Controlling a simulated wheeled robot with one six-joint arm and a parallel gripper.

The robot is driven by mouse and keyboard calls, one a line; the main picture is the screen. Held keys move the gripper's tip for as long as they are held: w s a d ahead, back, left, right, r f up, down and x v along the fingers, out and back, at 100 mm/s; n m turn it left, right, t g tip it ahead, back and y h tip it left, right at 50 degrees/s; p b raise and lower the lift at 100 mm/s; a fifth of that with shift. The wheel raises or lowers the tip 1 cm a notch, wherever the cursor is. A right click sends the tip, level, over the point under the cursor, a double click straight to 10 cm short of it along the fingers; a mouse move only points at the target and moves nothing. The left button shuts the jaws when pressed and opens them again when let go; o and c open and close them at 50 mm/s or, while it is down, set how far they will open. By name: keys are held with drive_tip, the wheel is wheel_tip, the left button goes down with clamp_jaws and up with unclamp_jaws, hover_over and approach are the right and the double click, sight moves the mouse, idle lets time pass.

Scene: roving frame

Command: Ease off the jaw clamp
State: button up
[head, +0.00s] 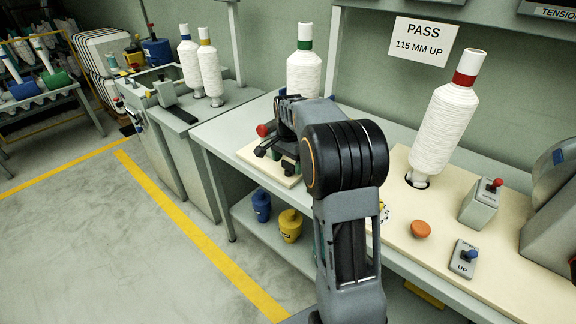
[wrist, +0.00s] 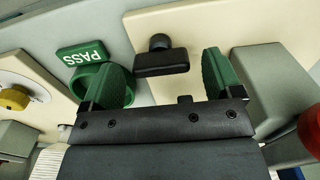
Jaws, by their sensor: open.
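My gripper (wrist: 163,75) is open in the wrist view, its two green-padded fingers apart with nothing held between them. A black T-shaped handle (wrist: 162,62) on a cream board stands in the gap between the fingertips, apparently apart from both; whether it belongs to the jaw clamp I cannot tell. A green ring (wrist: 125,82) beside a green PASS tag (wrist: 85,54) is close to the left finger; contact is unclear. In the head view my gripper (head: 279,155) is low over the small cream board (head: 250,154), mostly hidden by my arm.
A grey block (wrist: 275,75) is close to the right finger, with a red ball (wrist: 311,130) near it. A yellow knob (wrist: 14,97) is at left. White yarn cones (head: 303,75) stand behind my arm, and another tilted cone (head: 443,125) at right.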

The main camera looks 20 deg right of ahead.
drive_tip(key=shift+f, duration=0.7)
drive_tip(key=shift+a, duration=0.1)
drive_tip(key=c, duration=0.9)
